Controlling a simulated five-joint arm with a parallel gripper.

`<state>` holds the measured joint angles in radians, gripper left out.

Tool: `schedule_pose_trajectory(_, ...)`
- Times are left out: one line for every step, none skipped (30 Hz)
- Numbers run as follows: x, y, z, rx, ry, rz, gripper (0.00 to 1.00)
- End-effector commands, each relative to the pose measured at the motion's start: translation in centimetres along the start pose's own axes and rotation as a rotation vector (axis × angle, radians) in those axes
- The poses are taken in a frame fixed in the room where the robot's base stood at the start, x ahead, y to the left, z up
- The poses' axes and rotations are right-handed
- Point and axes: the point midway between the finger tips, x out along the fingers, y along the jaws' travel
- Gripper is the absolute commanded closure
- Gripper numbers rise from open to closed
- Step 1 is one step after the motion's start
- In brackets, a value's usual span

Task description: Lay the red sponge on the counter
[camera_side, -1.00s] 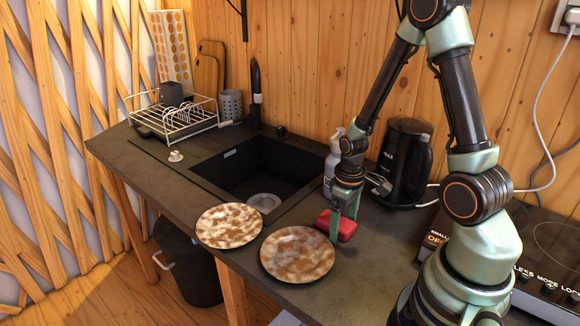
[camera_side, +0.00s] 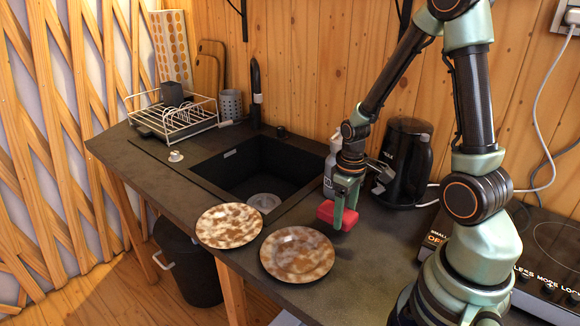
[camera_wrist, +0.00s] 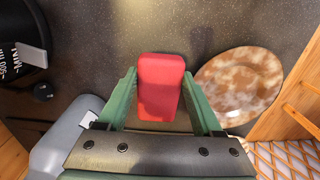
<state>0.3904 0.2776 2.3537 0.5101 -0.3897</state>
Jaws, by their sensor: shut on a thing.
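The red sponge (camera_side: 325,212) is between the fingers of my gripper (camera_side: 345,217) in the side view. My gripper is shut on it and holds it slightly above the dark counter (camera_side: 365,265), with a dark shadow below. In the wrist view the sponge (camera_wrist: 160,82) sits between the two green fingers of my gripper (camera_wrist: 160,92), its long side pointing away from the wrist. The counter (camera_wrist: 150,25) beneath it is bare and speckled.
Two brown-and-white plates, one nearer (camera_side: 297,254) and one farther left (camera_side: 229,226), lie beside the sink (camera_side: 225,172). A hob (camera_side: 550,250) is at right. A dish rack (camera_side: 172,120) stands far left.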

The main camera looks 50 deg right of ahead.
Motion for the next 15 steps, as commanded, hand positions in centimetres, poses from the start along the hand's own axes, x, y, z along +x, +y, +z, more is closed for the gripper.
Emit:
schedule_pose_trajectory(-1.2,0.1,-0.2,0.0,0.009,0.004,0.94)
schedule_pose_trajectory(-1.9,0.1,-0.2,0.0,0.01,0.004,0.94)
schedule_pose_trajectory(-2.8,0.1,-0.2,0.0,0.01,0.004,0.94)
schedule_pose_trajectory(-3.6,0.1,-0.2,0.0,0.01,0.004,0.94)
schedule_pose_trajectory(-4.3,0.1,-0.2,0.0,0.01,0.004,0.94)
schedule_pose_trajectory(-5.3,0.1,-0.2,0.0,0.01,0.004,0.94)
schedule_pose_trajectory(-6.0,0.1,-0.2,0.0,0.01,0.004,0.94)
schedule_pose_trajectory(-6.8,0.1,-0.2,0.0,0.01,0.004,0.94)
schedule_pose_trajectory(-7.9,0.1,-0.2,0.0,0.01,0.004,0.94)
schedule_pose_trajectory(-8.6,0.1,-0.2,0.0,0.01,0.004,0.94)
schedule_pose_trajectory(-9.4,0.1,-0.2,0.0,0.011,0.004,0.94)
schedule_pose_trajectory(-10.5,0.1,-0.2,0.0,0.01,0.004,0.94)
schedule_pose_trajectory(-11.2,0.1,-0.1,0.0,0.009,0.004,0.94)
schedule_pose_trajectory(-11.9,0.1,-0.1,0.0,0.009,0.004,0.94)
schedule_pose_trajectory(-12.7,0.1,-0.2,0.0,0.008,0.003,0.94)
